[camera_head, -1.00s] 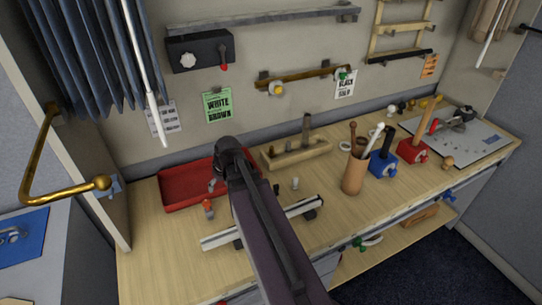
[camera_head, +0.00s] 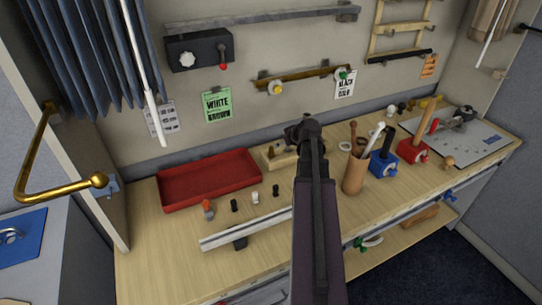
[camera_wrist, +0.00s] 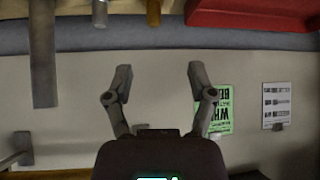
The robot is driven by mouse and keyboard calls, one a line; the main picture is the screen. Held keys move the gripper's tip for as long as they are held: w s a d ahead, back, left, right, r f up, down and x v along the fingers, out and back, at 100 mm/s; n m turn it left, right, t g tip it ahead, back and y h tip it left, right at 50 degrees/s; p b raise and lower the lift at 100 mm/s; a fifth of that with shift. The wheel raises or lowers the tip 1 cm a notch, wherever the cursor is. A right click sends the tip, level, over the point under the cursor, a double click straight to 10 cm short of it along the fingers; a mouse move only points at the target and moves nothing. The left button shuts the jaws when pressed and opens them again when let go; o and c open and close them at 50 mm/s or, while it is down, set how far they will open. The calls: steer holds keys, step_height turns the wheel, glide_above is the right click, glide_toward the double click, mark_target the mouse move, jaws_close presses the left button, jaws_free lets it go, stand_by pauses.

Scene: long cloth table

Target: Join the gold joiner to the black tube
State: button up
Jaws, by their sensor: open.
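My gripper (camera_wrist: 160,78) is open and empty in the wrist view, its two fingers well apart with the wall behind them. In the head view my arm hides its fingers, above the wooden block (camera_head: 276,154) at the back of the bench. In the wrist view a small gold cylinder (camera_wrist: 153,12), perhaps the gold joiner, is cut off by the top edge, beside a grey cylinder (camera_wrist: 99,12) and a taller grey-brown post (camera_wrist: 43,60). Two small black cylinders stand on the bench, left (camera_head: 234,205) and right (camera_head: 276,190); I cannot tell whether either is the black tube.
A red tray (camera_head: 208,198) lies at the back left. A pale rail (camera_head: 245,229) lies along the front. A tan cup (camera_head: 354,174) with sticks and blue (camera_head: 383,164) and red (camera_head: 412,151) stands are to the right. Green (camera_head: 217,105) and white (camera_head: 346,84) cards hang on the wall.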

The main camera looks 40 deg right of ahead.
mark_target(272, 148)
steer(key=shift+s+d, duration=0.15)
steer(key=shift+d, duration=0.4)
steer(key=b+x, duration=0.5)
steer(key=x, duration=0.2)
steer(key=shift+d+f, duration=0.15)
steer(key=shift+w+f+b, duration=0.35)
steer(key=shift+w+b, duration=0.25)
steer(key=shift+b+x, duration=1.85)
steer(key=shift+x, duration=0.75)
jaws_close()
